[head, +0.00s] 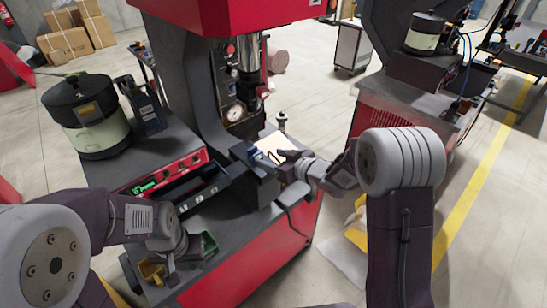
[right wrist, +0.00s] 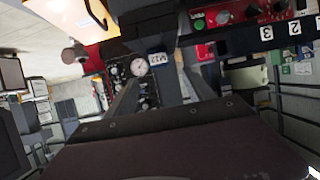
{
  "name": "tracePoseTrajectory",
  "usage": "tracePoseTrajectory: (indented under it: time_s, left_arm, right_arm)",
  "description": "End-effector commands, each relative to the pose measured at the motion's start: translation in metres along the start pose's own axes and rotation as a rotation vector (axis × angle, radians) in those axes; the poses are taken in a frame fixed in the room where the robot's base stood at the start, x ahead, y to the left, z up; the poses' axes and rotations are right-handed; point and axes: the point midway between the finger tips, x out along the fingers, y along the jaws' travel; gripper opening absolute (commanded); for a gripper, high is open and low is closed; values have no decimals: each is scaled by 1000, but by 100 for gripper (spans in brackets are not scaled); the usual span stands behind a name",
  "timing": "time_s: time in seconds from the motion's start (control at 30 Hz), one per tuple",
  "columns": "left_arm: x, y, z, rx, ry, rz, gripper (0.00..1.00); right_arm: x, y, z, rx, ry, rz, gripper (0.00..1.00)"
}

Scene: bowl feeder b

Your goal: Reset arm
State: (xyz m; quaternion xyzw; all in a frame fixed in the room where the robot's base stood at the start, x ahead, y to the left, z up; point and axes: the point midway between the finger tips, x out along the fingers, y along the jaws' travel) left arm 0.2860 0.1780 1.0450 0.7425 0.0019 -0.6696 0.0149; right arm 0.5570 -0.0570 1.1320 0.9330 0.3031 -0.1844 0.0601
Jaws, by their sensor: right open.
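My right arm comes in from the right in the head view. Its open gripper (head: 276,158) is at the front of the red press (head: 228,75), by the dark block and pale plate on its table. In the right wrist view the two fingers of the open gripper (right wrist: 160,85) stand apart, with nothing seen between them. My left arm comes in from the left. Its gripper (head: 174,262) points down by the small green bin (head: 209,243) and yellow bin (head: 152,271) at the table's front left. Its fingertips are not clear.
A bowl feeder (head: 92,135) stands at the left, beside a red control panel (head: 165,172) and dark numbered bins (head: 205,188). The press gauge (head: 235,113) is behind my right gripper. A second machine (head: 410,95) stands at the right. Floor between the machines is open.

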Motion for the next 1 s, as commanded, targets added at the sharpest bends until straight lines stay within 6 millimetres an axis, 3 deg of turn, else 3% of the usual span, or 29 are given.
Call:
tracePoseTrajectory:
  time_s: [0.17, 0.27, 0.33, 0.4, 0.47, 0.5, 0.57, 0.6, 0.73, 0.83, 1.0]
  left_arm:
    - [0, 0, 0, 0, 0, 0, 36]
    - [0, 0, 0, 0, 0, 0, 36]
    - [0, 0, 0, 0, 0, 0, 36]
    - [0, 0, 0, 0, 0, 0, 36]
    - [0, 0, 0, 0, 0, 0, 36]
    - [0, 0, 0, 0, 0, 0, 36]
    - [0, 0, 0, 0, 0, 0, 36]
    - [0, 0, 0, 0, 0, 0, 36]
    - [0, 0, 0, 0, 0, 0, 36]
    - [0, 0, 0, 0, 0, 0, 36]
    - [0, 0, 0, 0, 0, 0, 36]
  right_arm:
    - [0, 0, 0, -1, 1, 0, 62]
    - [-5, -1, -19, -23, 32, 5, 62]
    - [-21, -4, -46, -33, 75, 28, 62]
    - [-47, 12, -45, 32, 26, 154, 62]
    - [-73, 28, -16, 109, -95, 281, 62]
    - [-90, 34, 8, 163, -184, 348, 62]
    - [-118, 33, 46, 244, -325, 420, 62]
    - [-136, 28, 71, 299, -424, 451, 62]
    - [-188, -10, 143, 463, -727, 475, 62]
    - [-216, -40, 175, 545, -901, 445, 62]
    - [-236, -62, 191, 569, -1033, 395, 62]
